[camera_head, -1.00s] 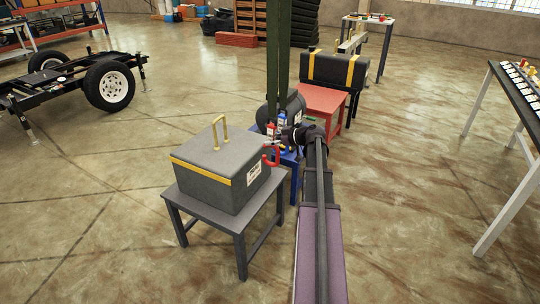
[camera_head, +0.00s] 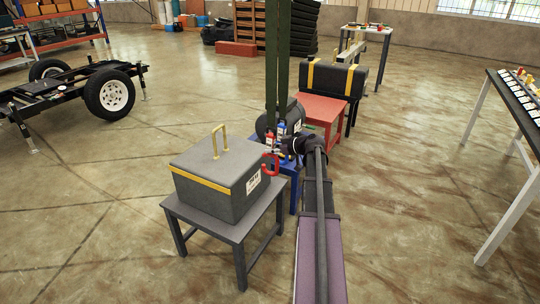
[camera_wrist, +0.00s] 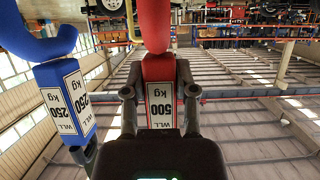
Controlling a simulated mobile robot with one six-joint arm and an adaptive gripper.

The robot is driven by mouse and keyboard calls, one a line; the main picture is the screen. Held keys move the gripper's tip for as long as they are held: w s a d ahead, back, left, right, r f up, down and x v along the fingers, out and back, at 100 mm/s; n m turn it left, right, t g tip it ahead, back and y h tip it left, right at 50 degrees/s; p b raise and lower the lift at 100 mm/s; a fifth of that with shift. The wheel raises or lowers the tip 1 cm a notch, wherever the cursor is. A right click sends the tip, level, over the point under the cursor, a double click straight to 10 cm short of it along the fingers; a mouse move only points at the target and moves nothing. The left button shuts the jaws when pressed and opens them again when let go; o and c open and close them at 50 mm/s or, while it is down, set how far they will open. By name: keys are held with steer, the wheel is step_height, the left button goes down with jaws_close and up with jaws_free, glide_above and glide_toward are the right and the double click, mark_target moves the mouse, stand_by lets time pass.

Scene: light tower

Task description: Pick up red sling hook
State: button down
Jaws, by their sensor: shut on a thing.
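The red sling hook (camera_wrist: 158,70) is in the middle of the wrist view, with a white 500 kg label on its body. My gripper (camera_wrist: 158,98) is shut on it, one finger on each side of the labelled part. In the head view the curved red hook (camera_head: 270,163) shows beside the right side of the grey box, and my gripper (camera_head: 283,147) is small and partly hidden by my arm. A blue sling hook (camera_wrist: 68,100) with a 250 kg label hangs left of the red one in the wrist view.
The grey box (camera_head: 215,175) with a yellow handle stands on a grey table (camera_head: 232,232), close left of my gripper. Dark green straps (camera_head: 278,60) hang above. A blue table (camera_head: 292,180) and red table (camera_head: 322,108) stand behind.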

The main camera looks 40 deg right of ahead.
mark_target(275, 140)
steer(key=shift+r, duration=0.2)
step_height(275, 140, up, 4)
steer(key=p, duration=0.3)
steer(key=shift+f+p, duration=0.25)
steer(key=shift+p, duration=0.15)
steer(key=s+a+r+p, duration=0.1)
steer(key=s+a, duration=0.1)
steer(key=s, duration=1.3)
steer(key=shift+s+a, duration=0.3)
steer(key=shift+s, duration=0.1)
